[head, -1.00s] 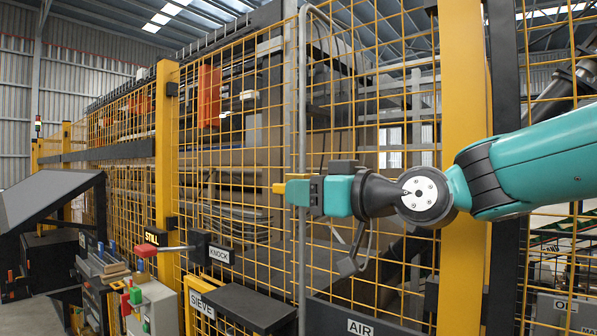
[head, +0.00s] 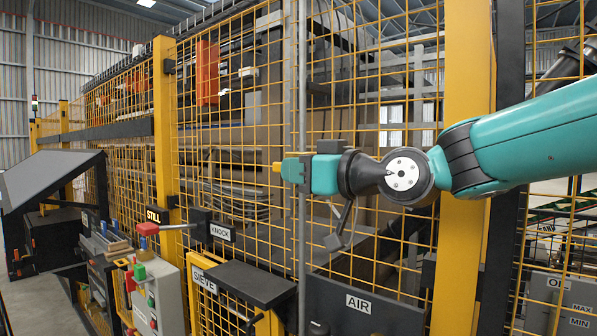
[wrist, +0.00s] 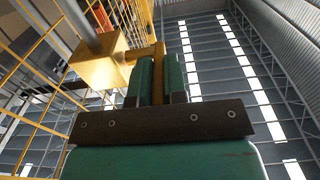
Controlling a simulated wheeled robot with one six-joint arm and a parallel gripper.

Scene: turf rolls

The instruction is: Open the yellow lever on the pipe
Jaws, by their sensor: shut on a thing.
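A grey vertical pipe (head: 302,90) runs up in front of the yellow mesh fence in the head view. My gripper (head: 287,169) reaches it from the right. Only a yellow tip of the lever (head: 277,167) shows past my teal fingers. In the wrist view, my gripper (wrist: 160,78) is shut with its two green fingers on either side of the yellow lever (wrist: 159,58). A yellow valve block (wrist: 104,64) sits on the pipe (wrist: 76,20) just left of the fingers. My gripper hides most of the lever in the head view.
The yellow mesh fence (head: 230,130) stands close behind. A thick yellow post (head: 466,250) is to the right. Below are a dark panel marked AIR (head: 395,318), a black-topped box (head: 250,284) and a red-tipped KNOCK lever (head: 148,229).

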